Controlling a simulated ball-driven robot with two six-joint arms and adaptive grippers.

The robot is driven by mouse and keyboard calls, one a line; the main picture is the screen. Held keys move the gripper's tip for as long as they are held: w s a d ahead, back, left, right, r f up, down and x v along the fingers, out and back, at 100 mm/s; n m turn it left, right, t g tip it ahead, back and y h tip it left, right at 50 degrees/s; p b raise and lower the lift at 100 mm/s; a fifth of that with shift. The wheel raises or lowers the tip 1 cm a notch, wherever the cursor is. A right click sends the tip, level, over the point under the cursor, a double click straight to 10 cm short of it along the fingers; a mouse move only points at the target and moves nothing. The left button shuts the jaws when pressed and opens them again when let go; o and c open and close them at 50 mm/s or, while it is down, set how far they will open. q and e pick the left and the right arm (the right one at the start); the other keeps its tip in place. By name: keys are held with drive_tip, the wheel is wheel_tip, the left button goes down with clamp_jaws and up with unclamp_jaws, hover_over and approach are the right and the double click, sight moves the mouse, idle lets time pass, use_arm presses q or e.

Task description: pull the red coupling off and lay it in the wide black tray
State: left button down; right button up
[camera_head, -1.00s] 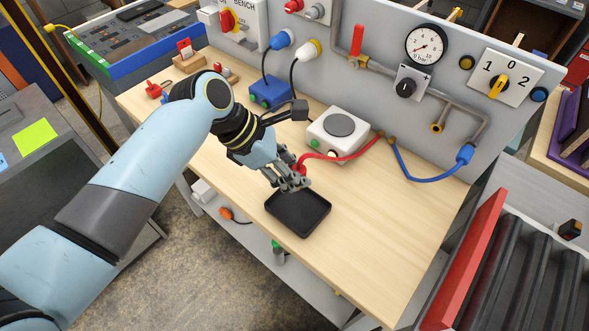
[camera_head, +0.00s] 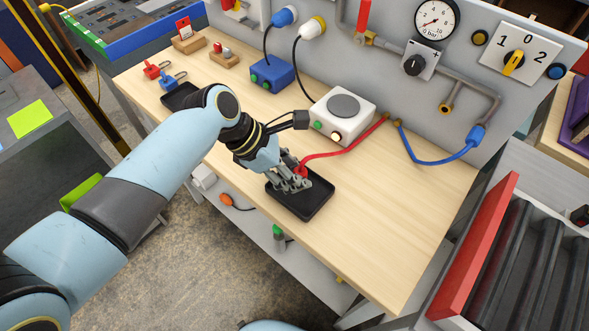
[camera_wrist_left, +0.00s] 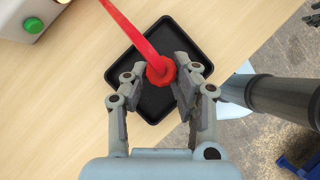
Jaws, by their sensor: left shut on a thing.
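The red coupling (camera_wrist_left: 160,71) is on the end of a red hose (camera_head: 345,151) that runs back to the panel pipe. My left gripper (camera_head: 301,184) is shut on the red coupling, which also shows small in the head view (camera_head: 301,170). The fingers stand on both sides of it in the wrist view (camera_wrist_left: 161,84). The coupling and fingertips are over a black tray (camera_head: 312,209) on the bench; the tray also shows behind the fingers in the wrist view (camera_wrist_left: 153,106). I cannot tell whether the coupling touches the tray floor.
A white box with a grey disc (camera_head: 341,112) stands behind the tray. A blue box (camera_head: 272,75) and another black tray (camera_head: 178,97), partly behind my arm, lie farther left. A blue hose (camera_head: 430,162) hangs from the panel. The bench right of the tray is clear.

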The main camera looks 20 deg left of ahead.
drive_tip(key=shift+d, duration=0.2)
use_arm(q)
drive_tip(key=c, duration=1)
unclamp_jaws()
use_arm(e)
drive_tip(key=shift+d, duration=0.35)
use_arm(q)
drive_tip(key=v, duration=1.2)
use_arm(e)
drive_tip(key=shift+a, duration=0.15)
